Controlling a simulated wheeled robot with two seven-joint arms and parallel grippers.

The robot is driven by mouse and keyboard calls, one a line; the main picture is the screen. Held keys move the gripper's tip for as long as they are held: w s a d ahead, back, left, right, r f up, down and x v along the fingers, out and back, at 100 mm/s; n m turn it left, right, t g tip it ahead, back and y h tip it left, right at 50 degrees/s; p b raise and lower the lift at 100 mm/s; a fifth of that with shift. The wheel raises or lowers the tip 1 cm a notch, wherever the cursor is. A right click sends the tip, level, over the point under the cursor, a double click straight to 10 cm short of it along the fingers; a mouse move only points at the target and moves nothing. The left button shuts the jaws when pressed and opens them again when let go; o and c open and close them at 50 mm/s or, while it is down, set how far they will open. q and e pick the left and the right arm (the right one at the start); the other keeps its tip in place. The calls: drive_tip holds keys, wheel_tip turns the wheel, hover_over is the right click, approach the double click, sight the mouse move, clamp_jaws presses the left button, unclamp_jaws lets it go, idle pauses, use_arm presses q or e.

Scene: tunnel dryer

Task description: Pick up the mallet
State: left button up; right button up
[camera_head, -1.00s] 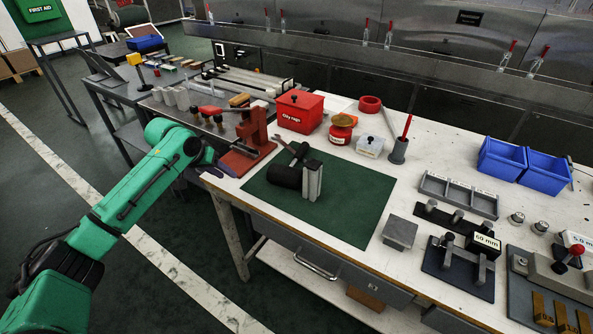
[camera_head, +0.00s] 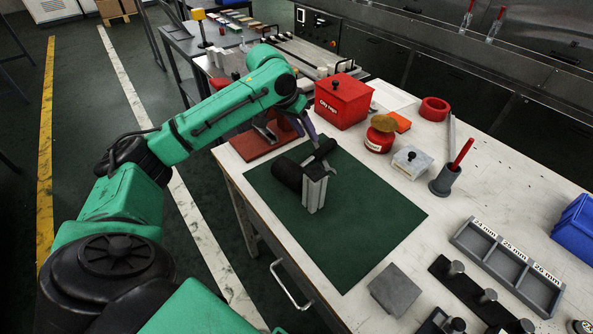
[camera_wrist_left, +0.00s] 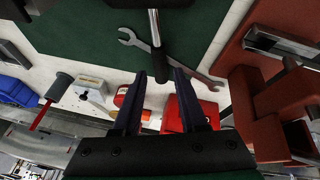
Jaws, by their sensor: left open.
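The mallet lies on the green mat (camera_head: 365,225). Its dark, thick head (camera_head: 287,173) is at the mat's left part, and its black-gripped handle (camera_head: 325,150) points away towards the back. In the left wrist view the mallet's steel shaft and black grip (camera_wrist_left: 159,65) run down between the fingers, with the head cut off at the top edge. My left gripper (camera_head: 291,128) is open and empty, just behind the mallet. In the left wrist view its two fingers (camera_wrist_left: 160,76) stand either side of the grip, apart from it. My right gripper is not in view.
An upright grey metal block (camera_head: 315,192) stands right beside the mallet head. A spanner (camera_wrist_left: 200,75) lies by the handle end. A red vise (camera_wrist_left: 270,110) and a red box (camera_head: 343,102) stand close to the gripper. The mat's right part is clear.

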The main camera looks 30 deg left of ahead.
sight(317, 150)
use_arm(q)
drive_tip(key=x, duration=0.8)
drive_tip(key=shift+w+d+f, duration=0.15)
drive_tip(key=shift+w+f, duration=0.1)
drive_tip(key=shift+f, duration=0.05)
drive_tip(key=shift+r, duration=0.1)
clamp_jaws()
